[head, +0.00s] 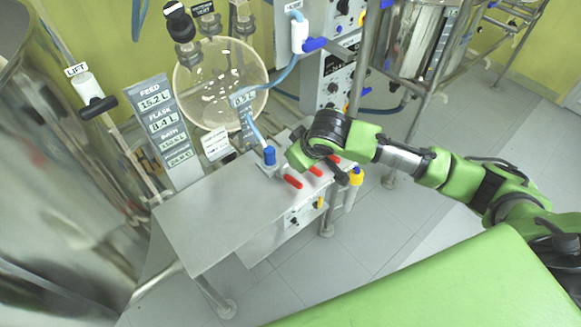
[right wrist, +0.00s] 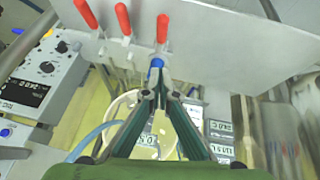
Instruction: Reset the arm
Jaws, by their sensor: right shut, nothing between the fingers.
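My left gripper is not in view.
Red handles (head: 293,181) sit in a row on the table, beside a blue-capped valve (head: 269,156). Behind stand a round glass vessel (head: 220,82), a readout panel (head: 163,130) and a control box (head: 327,80). A large steel vessel (head: 50,180) stands at left.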

